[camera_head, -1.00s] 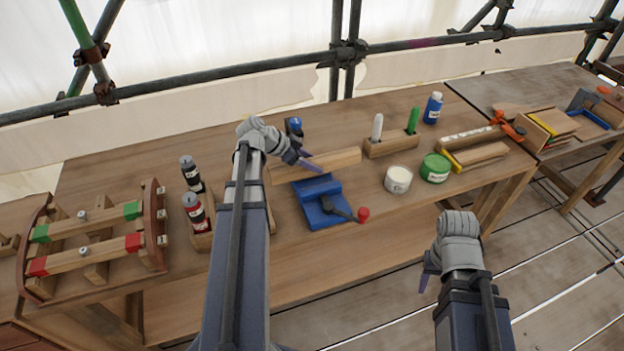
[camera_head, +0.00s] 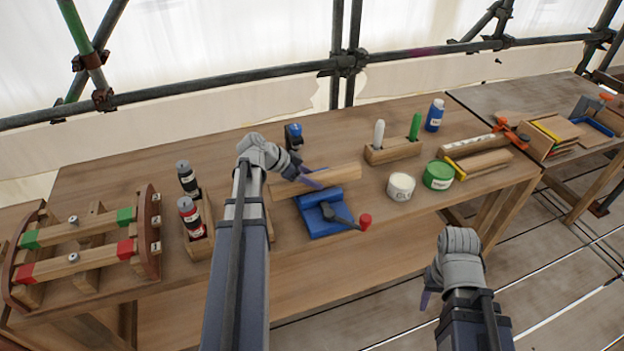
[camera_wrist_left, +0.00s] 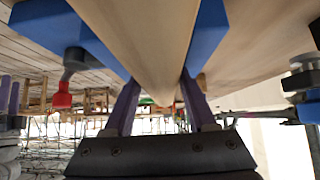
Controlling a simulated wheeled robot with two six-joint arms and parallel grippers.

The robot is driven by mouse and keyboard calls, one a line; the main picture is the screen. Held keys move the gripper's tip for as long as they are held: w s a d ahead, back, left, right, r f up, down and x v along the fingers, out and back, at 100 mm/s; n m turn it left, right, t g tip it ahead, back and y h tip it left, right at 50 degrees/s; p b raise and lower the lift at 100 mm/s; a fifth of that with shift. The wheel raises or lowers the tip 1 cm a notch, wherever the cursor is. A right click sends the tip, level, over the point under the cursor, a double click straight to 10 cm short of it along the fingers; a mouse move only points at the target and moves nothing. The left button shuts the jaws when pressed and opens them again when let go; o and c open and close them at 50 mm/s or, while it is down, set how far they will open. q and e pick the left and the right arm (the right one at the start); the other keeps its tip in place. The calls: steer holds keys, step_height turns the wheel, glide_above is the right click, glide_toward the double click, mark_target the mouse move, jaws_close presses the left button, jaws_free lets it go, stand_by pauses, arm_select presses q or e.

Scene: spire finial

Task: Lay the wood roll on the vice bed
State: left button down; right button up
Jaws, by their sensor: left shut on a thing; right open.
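The wood roll (camera_head: 335,179) is a long, pale wooden piece in the head view. It lies across the back of the blue vice (camera_head: 325,218) or just above it; I cannot tell if it touches. My left gripper (camera_head: 312,178) is shut on the wood roll near its middle. In the left wrist view the wood roll (camera_wrist_left: 145,45) runs away between the purple fingers (camera_wrist_left: 160,105), with blue vice parts (camera_wrist_left: 85,35) on both sides. The vice has a dark handle with a red knob (camera_head: 365,221). My right gripper (camera_head: 428,285) is open and empty, in front of the bench.
A holder with two dark bottles (camera_head: 197,235) stands left of my left arm. A white tub (camera_head: 400,187), a green tub (camera_head: 438,175) and a block with white and green tools (camera_head: 393,150) stand right of the vice. A blue-topped tool (camera_head: 293,135) stands behind.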

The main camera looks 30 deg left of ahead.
arm_select(q)
steer(key=shift+s+d+f+b, duration=0.1)
steer(key=shift+s+f+b, duration=0.15)
steer(key=shift+f+b, duration=0.2)
steer(key=shift+c, duration=2.1)
jaws_free()
steer(key=shift+o, duration=0.7)
steer(key=shift+r, duration=0.1)
steer(key=shift+o, duration=0.4)
steer(key=shift+d+r+p, duration=0.1)
steer(key=shift+r+p, duration=0.1)
steer(key=shift+p, duration=0.2)
steer(key=shift+s+a+r+p, duration=0.1)
steer(key=shift+a+r+p, duration=0.15)
steer(key=shift+r+p, duration=0.3)
steer(key=shift+s+a+r+p, duration=0.1)
steer(key=shift+a+r+p, duration=0.1)
steer(key=shift+r+p, duration=0.3)
steer(key=p+v, duration=0.6)
steer(key=v, duration=0.3)
steer(key=shift+s+a+r+p, duration=0.3)
steer(key=shift+s+a+p, duration=0.15)
steer(key=shift+p, duration=0.15)
steer(key=shift+w, duration=0.1)
